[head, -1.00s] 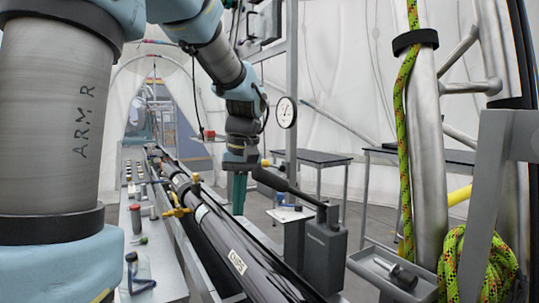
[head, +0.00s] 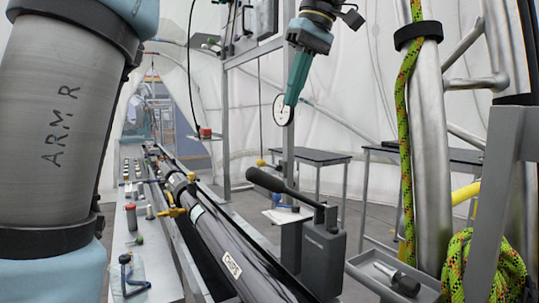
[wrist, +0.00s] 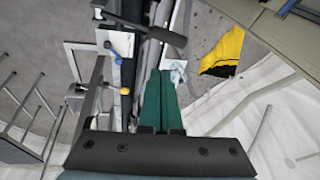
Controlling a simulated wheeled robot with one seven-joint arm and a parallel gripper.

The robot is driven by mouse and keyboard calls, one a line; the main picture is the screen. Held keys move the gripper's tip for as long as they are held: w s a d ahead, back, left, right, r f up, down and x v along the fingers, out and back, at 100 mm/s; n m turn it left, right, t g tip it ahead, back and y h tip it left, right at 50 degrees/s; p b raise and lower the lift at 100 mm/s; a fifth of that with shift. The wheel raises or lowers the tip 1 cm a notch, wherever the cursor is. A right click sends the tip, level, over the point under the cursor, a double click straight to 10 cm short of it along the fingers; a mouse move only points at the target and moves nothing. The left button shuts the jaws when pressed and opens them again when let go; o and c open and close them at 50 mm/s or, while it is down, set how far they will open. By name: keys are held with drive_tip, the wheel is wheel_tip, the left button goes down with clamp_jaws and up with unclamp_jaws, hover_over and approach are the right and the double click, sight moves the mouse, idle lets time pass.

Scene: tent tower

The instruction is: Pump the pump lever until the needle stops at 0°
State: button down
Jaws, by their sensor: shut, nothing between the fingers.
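The pump lever (head: 268,180) has a thick black grip and slopes up to the left from its pivot on the dark grey pump body (head: 323,260). A round white gauge (head: 281,115) is on the post behind; my gripper covers part of its face, and I cannot read the needle. My gripper (head: 289,103), with green fingers, points down with its fingers together and empty. It appears above the lever grip in the head view, apart from it. In the wrist view the closed fingers (wrist: 160,74) point towards a dark bar that looks like the lever (wrist: 165,35).
A long black cylinder (head: 235,255) runs along the left of the pump. A metal tray (head: 365,268) stands to its right, near a coiled green rope (head: 485,265). Tables (head: 312,156) stand behind. A yellow and black cloth (wrist: 223,52) lies on the floor.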

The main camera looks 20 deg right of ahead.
hover_over(267, 174)
drive_tip(key=w+d, duration=0.2)
drive_tip(key=d, duration=0.1)
drive_tip(key=f, duration=0.8)
drive_tip(key=shift+s, duration=0.2)
drive_tip(key=f, duration=0.1)
drive_tip(key=a+f, duration=0.1)
drive_tip(key=p, duration=0.1)
drive_tip(key=shift+s+a+f, duration=0.15)
drive_tip(key=shift+s+f, duration=0.2)
drive_tip(key=shift+f, duration=0.05)
drive_tip(key=shift+s+a+f, duration=0.15)
drive_tip(key=shift+a+f, duration=0.05)
drive_tip(key=shift+f, duration=0.35)
